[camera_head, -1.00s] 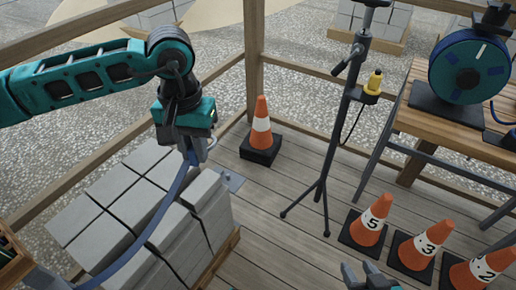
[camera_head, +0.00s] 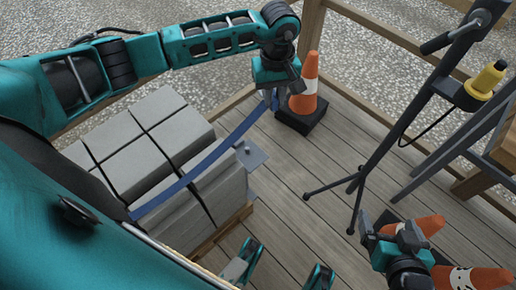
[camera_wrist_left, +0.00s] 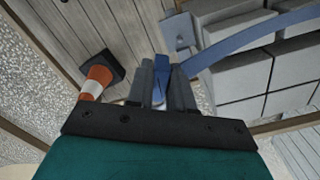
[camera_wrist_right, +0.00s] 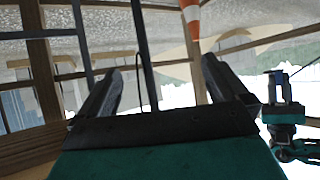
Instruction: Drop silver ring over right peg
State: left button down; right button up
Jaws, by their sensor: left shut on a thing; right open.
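My left gripper (camera_head: 273,98) is shut on the end of a blue strap (camera_head: 205,165), just beyond the block stack. In the left wrist view its fingers (camera_wrist_left: 161,78) close on the strap (camera_wrist_left: 235,43). The strap runs across the blocks toward the lower left, where my own body hides its other end. My right gripper (camera_head: 388,230) is open at the lower right. In the right wrist view its fingers (camera_wrist_right: 160,85) are wide apart with nothing between them. I cannot make out a silver ring or a right peg in any view.
Grey blocks (camera_head: 145,140) sit on a pallet beside a flat grey plate (camera_head: 252,156). An orange cone (camera_head: 305,85) stands behind the plate. More cones (camera_head: 470,279) lie behind my right gripper. The central planks are clear.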

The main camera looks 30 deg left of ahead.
pick_arm(q)
jog(key=s+a+f+n+b, duration=0.1)
jog(key=f+n+b, duration=0.1)
jog(key=f, duration=0.5)
jog(key=s+a+f+n+b, duration=0.1)
jog(key=f+n+b, duration=0.1)
jog(key=f, duration=0.5)
jog(key=s+a+f+n+b, duration=0.1)
jog(key=f+n+b, duration=0.1)
jog(key=f, duration=0.5)
jog(key=shift+s+f+b, duration=0.1)
jog(key=shift+f+b, duration=0.25)
jog(key=shift+b, duration=0.3)
jog(key=shift+f+b, duration=0.6)
jog(key=shift+f, duration=1.3)
pick_arm(e)
jog(key=shift+y, duration=0.5)
jog(key=shift+w+a+f, duration=0.1)
jog(key=shift+a+f, duration=0.25)
jog(key=shift+f, duration=0.6)
jog(key=shift+w+a+f, duration=0.15)
jog(key=shift+a+f, duration=0.15)
jog(key=shift+f, duration=0.6)
jog(key=shift+w+a+f, duration=0.1)
jog(key=shift+a+f, duration=0.25)
jog(key=shift+f, duration=0.6)
jog(key=shift+s+f, duration=0.1)
